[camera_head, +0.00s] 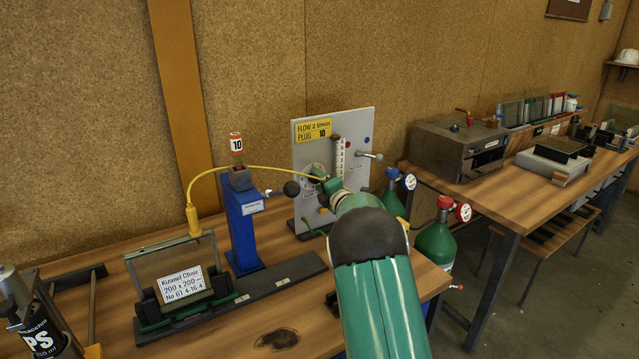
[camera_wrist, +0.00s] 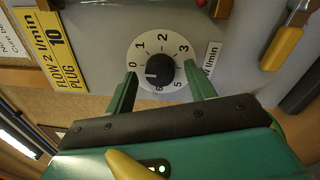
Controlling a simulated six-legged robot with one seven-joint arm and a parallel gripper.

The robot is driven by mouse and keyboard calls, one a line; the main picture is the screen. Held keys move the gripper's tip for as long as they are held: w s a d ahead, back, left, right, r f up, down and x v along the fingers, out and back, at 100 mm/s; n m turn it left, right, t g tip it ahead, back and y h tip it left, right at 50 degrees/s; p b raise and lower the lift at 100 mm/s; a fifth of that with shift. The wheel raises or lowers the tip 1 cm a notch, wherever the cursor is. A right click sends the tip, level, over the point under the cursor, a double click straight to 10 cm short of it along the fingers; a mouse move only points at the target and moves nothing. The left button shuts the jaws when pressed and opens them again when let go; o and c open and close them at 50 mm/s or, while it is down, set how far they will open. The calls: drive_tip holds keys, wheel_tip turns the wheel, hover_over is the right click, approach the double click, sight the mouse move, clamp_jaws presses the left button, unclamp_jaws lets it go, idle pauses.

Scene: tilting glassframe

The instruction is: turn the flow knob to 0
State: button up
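The grey flow panel (camera_head: 355,125) stands upright at the back of the bench, with a yellow label (camera_head: 313,129) reading "FLOW 2 l/min PLUG 10". In the wrist view, the round black flow knob (camera_wrist: 160,68) sits at the centre of a white dial (camera_wrist: 165,38) with numbers around it; the 0 is at its left. A short pale mark shows on the knob's left side; its exact reading is unclear. My gripper (camera_wrist: 160,70) is open, one green finger either side of the knob, with visible gaps.
A blue post (camera_head: 242,225) with a red-and-white "10" tag and yellow hose (camera_head: 205,172) stands left of the panel. A framed glass pane (camera_head: 175,270) is at left. In the wrist view a yellow-handled tool (camera_wrist: 282,48) shows at upper right.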

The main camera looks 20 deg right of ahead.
drive_tip(key=r+v, duration=0.1)
drive_tip(key=v, duration=1.2)
drive_tip(key=shift+s+f, duration=0.4)
drive_tip(key=shift+f, duration=0.15)
drive_tip(key=s+a+r+m+g+h, duration=0.5)
drive_tip(key=s+r+m, duration=0.5)
drive_tip(key=m, duration=0.4)
drive_tip(key=s+a+f+m+g, duration=0.2)
drive_tip(key=s+a+m, duration=0.1)
drive_tip(key=s, duration=0.7)
drive_tip(key=s+a+f+m+g+y, duration=0.1)
drive_tip(key=s+a+f+m+g, duration=0.1)
drive_tip(key=s+a, duration=0.4)
drive_tip(key=s+a+f+m+g, duration=0.2)
drive_tip(key=s+a+m+g, duration=0.1)
drive_tip(key=s, duration=1)
drive_tip(key=shift+s+a+f+m+g, duration=0.35)
drive_tip(key=shift+a+m, duration=0.35)
drive_tip(key=shift+a, duration=0.5)
